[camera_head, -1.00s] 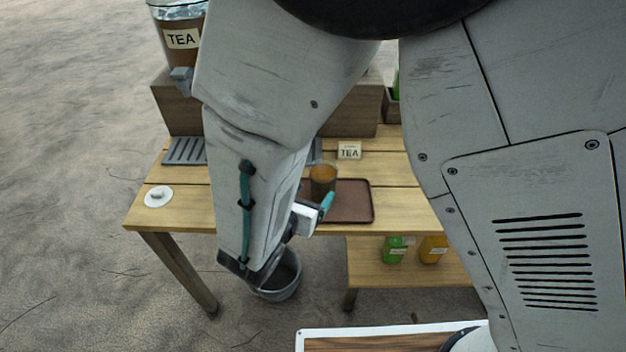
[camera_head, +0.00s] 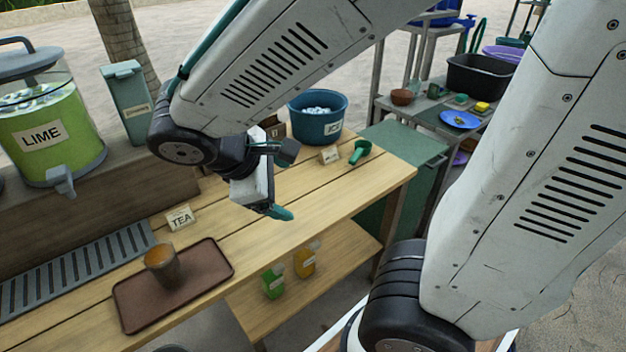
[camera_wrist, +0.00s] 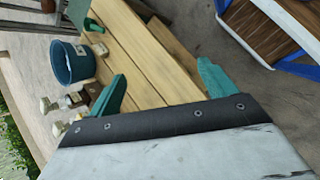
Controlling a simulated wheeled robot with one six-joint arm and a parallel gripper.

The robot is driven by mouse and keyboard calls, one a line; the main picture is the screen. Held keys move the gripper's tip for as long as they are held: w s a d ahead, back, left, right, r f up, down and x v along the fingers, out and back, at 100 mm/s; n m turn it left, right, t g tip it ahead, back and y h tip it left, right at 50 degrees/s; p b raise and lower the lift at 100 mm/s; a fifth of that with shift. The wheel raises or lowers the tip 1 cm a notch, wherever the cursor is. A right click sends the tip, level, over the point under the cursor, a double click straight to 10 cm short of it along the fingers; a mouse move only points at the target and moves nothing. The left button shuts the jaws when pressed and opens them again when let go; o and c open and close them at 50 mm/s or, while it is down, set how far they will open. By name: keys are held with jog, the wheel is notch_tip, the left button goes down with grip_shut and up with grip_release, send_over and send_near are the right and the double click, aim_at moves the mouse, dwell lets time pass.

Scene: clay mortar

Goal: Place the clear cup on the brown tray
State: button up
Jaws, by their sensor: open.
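The clear cup (camera_head: 167,270), filled with orange-brown liquid, stands upright on the brown tray (camera_head: 207,262) in the head view. The tray lies on the wooden table, right of a grey drip grate. My gripper (camera_head: 282,184) is open and empty, above the table, right of the tray and apart from the cup. In the wrist view my gripper (camera_wrist: 161,86) shows its two teal fingers spread wide with nothing between them. The cup and tray are not visible in the wrist view.
A TEA sign (camera_head: 180,218) stands behind the tray. A lime dispenser (camera_head: 45,135) stands at back left. A blue ice bucket (camera_head: 317,118) and a green scoop (camera_head: 360,152) are at the table's far right end. Green and orange bottles (camera_head: 273,282) stand on the lower shelf.

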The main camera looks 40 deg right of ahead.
jog(key=s+d+r+m+y, duration=0.1)
jog(key=s+r+m+y, duration=0.4)
jog(key=s+m+y, duration=0.2)
jog(key=s+m, duration=0.2)
jog(key=m, duration=0.1)
jog(key=shift+s+r+t, duration=0.2)
jog(key=shift+s+t, duration=0.15)
jog(key=shift+t, duration=0.05)
jog(key=shift+a, duration=0.1)
dwell(0.7)
